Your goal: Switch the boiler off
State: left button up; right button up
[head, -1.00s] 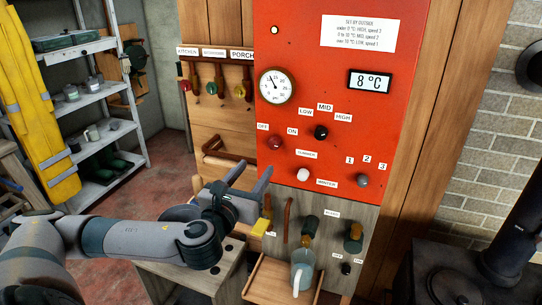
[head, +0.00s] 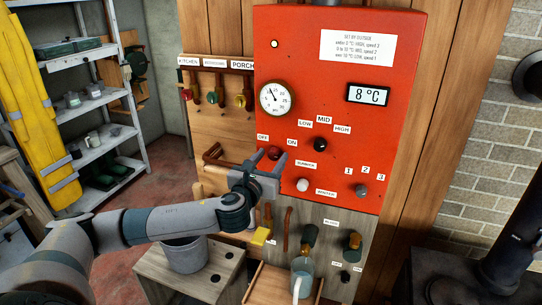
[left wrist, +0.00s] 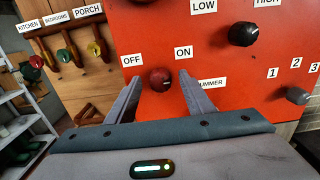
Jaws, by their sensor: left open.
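The red boiler panel (head: 330,130) stands upright ahead of me. My left gripper (head: 273,160) is open just in front of this knob. In the left wrist view its fingers (left wrist: 160,84) stand apart, one on each side of the knob. I cannot tell whether they touch it, and the way its mark points is too small to read surely. My right gripper is not in view.
A black LOW/MID/HIGH knob (head: 320,144), a white knob (head: 303,185) and a grey speed knob (head: 361,190) sit nearby. A bucket (head: 184,256) stands under my arm.

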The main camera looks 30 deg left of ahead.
pick_arm(q)
jog(key=shift+w, duration=0.1)
jog(key=c, duration=1.1)
jog(key=shift+o, duration=0.2)
jog(key=shift+f+n, duration=0.1)
jog(key=shift+n, duration=0.3)
jog(key=n, duration=0.3)
jog(key=n+b, duration=0.1)
jog(key=n, duration=0.4)
jog(key=shift+a+n, duration=0.15)
jog(key=shift+n, duration=0.15)
jog(key=n, duration=0.4)
jog(key=shift+f+n, duration=0.1)
jog(key=shift+n, duration=0.2)
jog(key=shift+n+p, duration=0.3)
jog(key=shift+n, duration=1.7)
